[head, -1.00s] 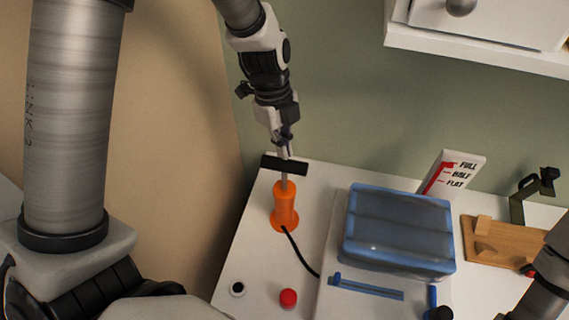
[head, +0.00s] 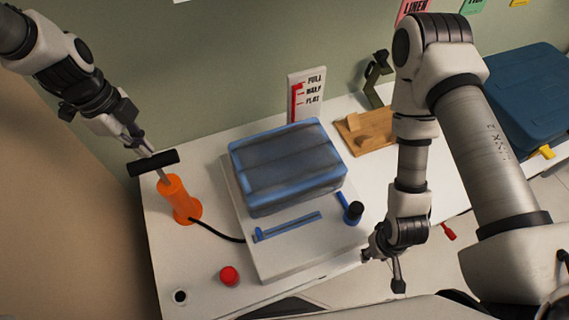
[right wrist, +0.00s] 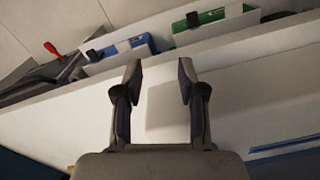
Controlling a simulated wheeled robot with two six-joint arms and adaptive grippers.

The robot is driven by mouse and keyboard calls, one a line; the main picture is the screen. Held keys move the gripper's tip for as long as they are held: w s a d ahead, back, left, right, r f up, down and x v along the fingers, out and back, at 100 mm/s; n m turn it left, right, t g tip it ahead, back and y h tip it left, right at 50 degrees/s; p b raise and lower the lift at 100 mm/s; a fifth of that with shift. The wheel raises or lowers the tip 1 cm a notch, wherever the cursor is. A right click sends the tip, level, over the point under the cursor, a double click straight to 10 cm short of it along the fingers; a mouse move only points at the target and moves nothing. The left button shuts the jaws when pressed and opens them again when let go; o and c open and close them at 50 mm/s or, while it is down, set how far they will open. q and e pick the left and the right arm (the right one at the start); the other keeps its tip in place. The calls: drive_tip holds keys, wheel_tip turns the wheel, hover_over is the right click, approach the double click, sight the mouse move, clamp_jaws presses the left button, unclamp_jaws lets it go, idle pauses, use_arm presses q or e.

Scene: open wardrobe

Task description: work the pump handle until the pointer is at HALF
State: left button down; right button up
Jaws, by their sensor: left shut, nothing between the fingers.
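The orange pump (head: 178,200) stands upright at the left of the white worktop, with a black T-handle (head: 153,163) just above its body and a short piece of rod showing. My left gripper (head: 143,148) is shut and empty, with its fingertips at or just above the middle of the handle; I cannot tell whether they touch. The white gauge (head: 306,95) stands against the wall, marked FULL, HALF and FLAT, with red along its left side. Its exact pointer level is too small to read. My right gripper (right wrist: 160,92) is open and empty at the worktop's front edge.
A blue translucent box (head: 288,165) sits on a white raised board beside the pump's black hose. A red button (head: 229,275) is in front. A wooden block (head: 368,131) and dark blue case (head: 525,95) lie right. Open drawers (right wrist: 205,40) show in the right wrist view.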

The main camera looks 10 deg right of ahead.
sight(149, 159)
use_arm(q)
drive_tip(key=shift+f+b, duration=1.85)
drive_tip(key=shift+f, duration=0.55)
drive_tip(key=shift+s+a+f+b, duration=0.1)
drive_tip(key=shift+f+b, duration=0.35)
drive_tip(key=shift+f, duration=0.15)
drive_tip(key=shift+s+a+f+b, duration=0.1)
drive_tip(key=shift+f+b, duration=0.35)
drive_tip(key=shift+f, duration=0.15)
drive_tip(key=shift+w+d+f+b, duration=0.1)
drive_tip(key=shift+f+b, duration=0.5)
drive_tip(key=shift+f, duration=0.1)
drive_tip(key=shift+s+r, duration=0.25)
drive_tip(key=shift+r, duration=0.05)
drive_tip(key=r+p, duration=0.6)
drive_tip(key=r, duration=0.1)
drive_tip(key=shift+w+d+r, duration=0.1)
drive_tip(key=shift+w+d, duration=0.05)
drive_tip(key=shift+w, duration=0.15)
drive_tip(key=shift+r+p, duration=0.35)
drive_tip(key=shift+p, duration=0.05)
drive_tip(key=shift+f, duration=0.1)
drive_tip(key=shift+w, duration=0.1)
